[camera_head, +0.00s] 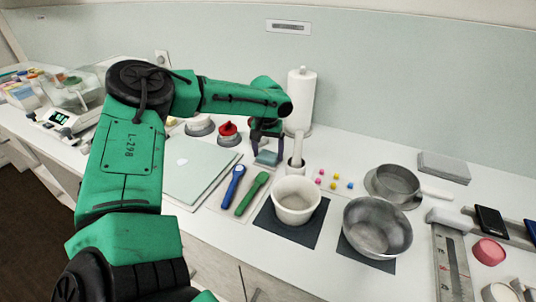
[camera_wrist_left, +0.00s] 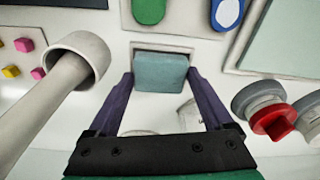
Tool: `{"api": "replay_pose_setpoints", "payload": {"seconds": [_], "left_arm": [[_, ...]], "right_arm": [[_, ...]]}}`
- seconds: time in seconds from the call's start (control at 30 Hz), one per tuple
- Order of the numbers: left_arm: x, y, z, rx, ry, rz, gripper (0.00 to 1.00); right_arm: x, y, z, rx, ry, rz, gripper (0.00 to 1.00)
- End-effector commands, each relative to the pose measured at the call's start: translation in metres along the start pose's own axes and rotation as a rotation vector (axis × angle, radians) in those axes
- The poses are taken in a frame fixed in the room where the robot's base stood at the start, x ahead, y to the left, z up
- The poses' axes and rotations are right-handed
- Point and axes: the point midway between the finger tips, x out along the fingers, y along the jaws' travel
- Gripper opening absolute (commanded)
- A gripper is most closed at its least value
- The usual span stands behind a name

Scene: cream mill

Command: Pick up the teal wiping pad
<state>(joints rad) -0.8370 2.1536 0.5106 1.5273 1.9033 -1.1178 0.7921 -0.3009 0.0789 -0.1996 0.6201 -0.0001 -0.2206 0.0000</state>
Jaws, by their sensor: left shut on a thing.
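The teal wiping pad (camera_head: 266,158) is a small block near the back of the counter, left of the white mortar and pestle. It also shows in the left wrist view (camera_wrist_left: 160,75), with a finger against each side. My left gripper (camera_head: 267,150) points down and is shut on the pad. Behind the pad in the left wrist view is a pale rectangular holder (camera_wrist_left: 163,48). I cannot tell whether the pad is clear of the surface. My right gripper is not in view.
A mortar (camera_head: 296,166) with a tall pestle stands close to the right of the pad. A red-topped item (camera_head: 228,132), a paper towel roll (camera_head: 301,98), blue (camera_head: 233,186) and green (camera_head: 251,194) spatulas, a white bowl (camera_head: 297,200) and a metal bowl (camera_head: 377,226) stand around.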

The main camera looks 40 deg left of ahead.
Motion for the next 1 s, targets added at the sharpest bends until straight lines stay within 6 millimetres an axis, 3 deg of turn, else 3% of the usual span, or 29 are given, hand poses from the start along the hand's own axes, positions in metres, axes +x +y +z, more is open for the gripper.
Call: {"api": "replay_pose_setpoints", "payload": {"seconds": [0.17, 0.23, 0.5, 0.6, 0.77, 1.0], "left_arm": [[-0.023, 0.000, -0.004, 0.000, 0.005, 0.002, 0.33], [-0.041, 0.001, -0.007, -0.001, 0.007, 0.003, 0.33], [-0.142, 0.001, -0.018, -0.001, 0.006, 0.001, 0.33], [-0.171, 0.000, -0.021, -0.001, 0.003, 0.000, 0.33], [-0.193, 0.000, -0.024, 0.000, 0.000, -0.001, 0.33], [-0.196, 0.000, -0.024, 0.000, 0.000, 0.000, 0.33]], "right_arm": [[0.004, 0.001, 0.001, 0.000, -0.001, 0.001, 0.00], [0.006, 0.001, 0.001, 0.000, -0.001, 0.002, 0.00], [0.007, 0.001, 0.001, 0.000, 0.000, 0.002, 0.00], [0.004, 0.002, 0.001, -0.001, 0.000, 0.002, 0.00], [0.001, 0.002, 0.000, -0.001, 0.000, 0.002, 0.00], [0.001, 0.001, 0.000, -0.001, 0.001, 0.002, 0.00]]}}
